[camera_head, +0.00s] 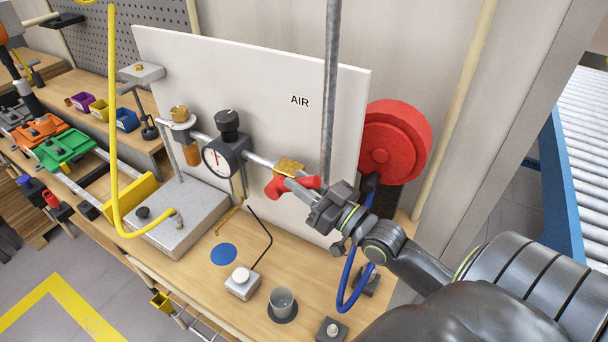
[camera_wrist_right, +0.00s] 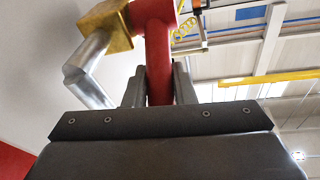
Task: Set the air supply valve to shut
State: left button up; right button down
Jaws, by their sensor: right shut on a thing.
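The air supply valve has a brass body (camera_head: 289,166) on the silver pipe, below the AIR label on the white panel. Its red handle (camera_head: 280,188) sits just below and in front of the body. My right gripper (camera_head: 314,196) comes in from the lower right and is shut on the red handle. In the right wrist view the red handle (camera_wrist_right: 155,50) stands between my two fingers (camera_wrist_right: 159,88), with the brass body (camera_wrist_right: 103,27) at its upper left. Part of the handle is hidden by my fingers. My left gripper does not show.
A pressure gauge (camera_head: 217,158) with a black knob (camera_head: 229,122) sits left of the valve. A red hose reel (camera_head: 397,142) is at the right, with a blue hose (camera_head: 346,290) below. A grey vertical pole (camera_head: 331,90) rises close to my right gripper. A cup (camera_head: 281,300) stands on the bench.

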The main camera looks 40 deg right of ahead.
jog(key=shift+w+r, duration=0.1)
jog(key=shift+r, duration=0.05)
dwell(0.4)
jog(key=c, duration=1.2)
grip_release()
jog(key=v, duration=1.7)
jog(key=shift+s+r, duration=0.2)
jog(key=shift+s, duration=0.05)
jog(key=shift+d, duration=0.1)
